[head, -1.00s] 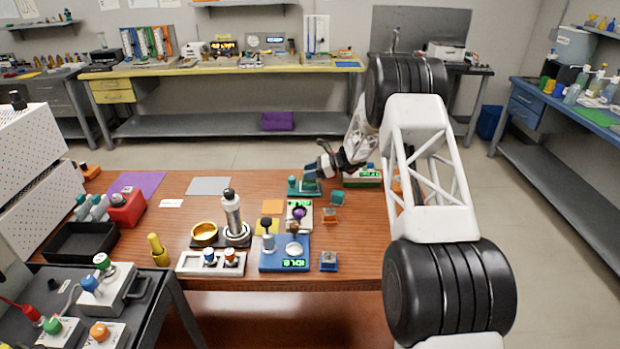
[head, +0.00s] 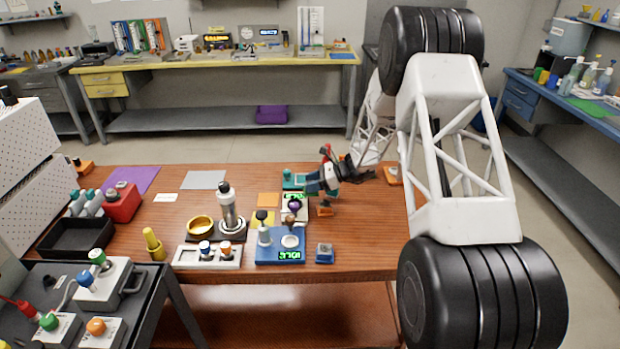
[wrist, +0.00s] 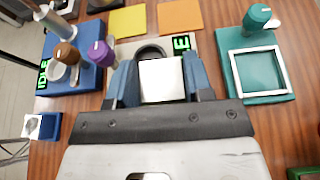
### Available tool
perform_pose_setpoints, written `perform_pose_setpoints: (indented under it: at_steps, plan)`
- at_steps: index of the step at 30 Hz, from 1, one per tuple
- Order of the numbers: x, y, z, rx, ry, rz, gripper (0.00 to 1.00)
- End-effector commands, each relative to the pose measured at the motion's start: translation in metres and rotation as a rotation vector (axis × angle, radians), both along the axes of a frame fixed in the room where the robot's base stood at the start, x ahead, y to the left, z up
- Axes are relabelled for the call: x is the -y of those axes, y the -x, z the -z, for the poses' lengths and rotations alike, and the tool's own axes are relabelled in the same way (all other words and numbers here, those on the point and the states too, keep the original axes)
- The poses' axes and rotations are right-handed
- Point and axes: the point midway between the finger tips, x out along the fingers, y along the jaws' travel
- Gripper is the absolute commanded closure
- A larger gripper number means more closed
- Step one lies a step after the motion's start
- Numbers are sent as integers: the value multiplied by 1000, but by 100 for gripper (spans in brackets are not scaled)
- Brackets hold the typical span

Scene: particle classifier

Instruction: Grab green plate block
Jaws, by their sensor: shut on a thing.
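My gripper (head: 324,181) is over the right part of the wooden table, beside the teal fixture. In the wrist view its blue fingers (wrist: 162,84) are shut on a small block with a white square top (wrist: 161,79). The block's sides are hidden there, so its colour cannot be read in that view. It appears to be the green plate block, which stood at this place in the earlier head view. In the head view the fingers largely hide it.
The teal fixture (wrist: 283,92) with a white square frame is right of the fingers. The blue IDLE device (head: 267,253) is at front left. The front right tabletop is mostly clear.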

Motion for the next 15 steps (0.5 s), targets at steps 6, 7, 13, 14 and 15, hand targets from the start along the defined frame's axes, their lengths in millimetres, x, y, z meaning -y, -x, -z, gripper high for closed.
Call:
perform_pose_setpoints:
  at_steps: [6,7,13,14,15]
  plan:
    - [3,15,-2,1,0,1,83]
    - [3,16,-2,1,0,1,83]
    - [3,19,-2,0,0,1,83]
    - [3,19,-2,0,0,1,83]
    - [3,19,-2,0,0,1,83]
